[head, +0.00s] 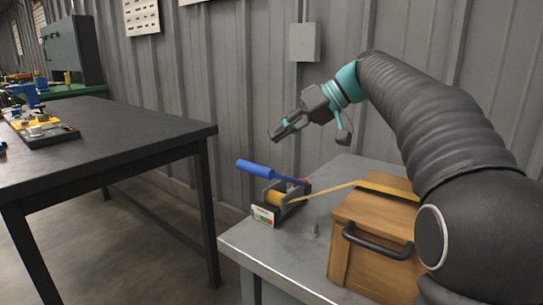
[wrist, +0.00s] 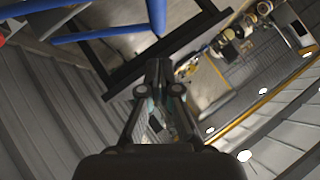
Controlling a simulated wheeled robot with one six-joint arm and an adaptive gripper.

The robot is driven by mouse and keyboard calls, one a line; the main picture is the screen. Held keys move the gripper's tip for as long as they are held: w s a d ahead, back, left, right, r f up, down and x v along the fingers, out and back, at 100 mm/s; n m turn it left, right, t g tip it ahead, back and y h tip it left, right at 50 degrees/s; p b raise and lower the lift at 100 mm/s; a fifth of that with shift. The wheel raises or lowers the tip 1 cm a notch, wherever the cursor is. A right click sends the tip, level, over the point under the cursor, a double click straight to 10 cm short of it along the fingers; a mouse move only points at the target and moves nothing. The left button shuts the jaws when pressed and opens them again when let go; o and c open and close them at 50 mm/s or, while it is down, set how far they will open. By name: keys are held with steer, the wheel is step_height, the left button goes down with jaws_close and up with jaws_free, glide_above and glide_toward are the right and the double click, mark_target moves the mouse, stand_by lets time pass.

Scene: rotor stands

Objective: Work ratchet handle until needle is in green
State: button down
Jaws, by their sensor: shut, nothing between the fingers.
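The ratchet (head: 284,203) stands on the grey metal bench, with a yellow strap running from it to the right. Its blue handle (head: 255,168) points up and to the left. A small gauge plate (head: 263,216) with green and red zones is on its front; the needle is too small to read. My gripper (head: 276,134) is above and slightly beyond the ratchet, apart from the handle, shut and empty. In the wrist view the closed fingers (wrist: 159,66) show in the middle, with blue bars across the top.
A wooden crate (head: 343,231) with a black handle sits on the bench (head: 262,254), under the strap. A small metal peg (head: 317,230) stands near it. A dark table (head: 120,128) is at the left. A grey box (head: 305,42) hangs on the corrugated wall behind.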

mark_target(275, 175)
steer(key=shift+s+a+f+b, duration=0.1)
steer(key=shift+s+a+f, duration=0.15)
steer(key=shift+a+f, duration=0.4)
steer(key=shift+s+a+f+b, duration=0.1)
steer(key=shift+s+a+f, duration=0.25)
steer(key=shift+f, duration=0.55)
steer(key=shift+s+a+f+b, duration=0.1)
steer(key=shift+s+a+f, duration=0.05)
steer(key=shift+a+f, duration=0.5)
steer(key=shift+d+f, duration=0.15)
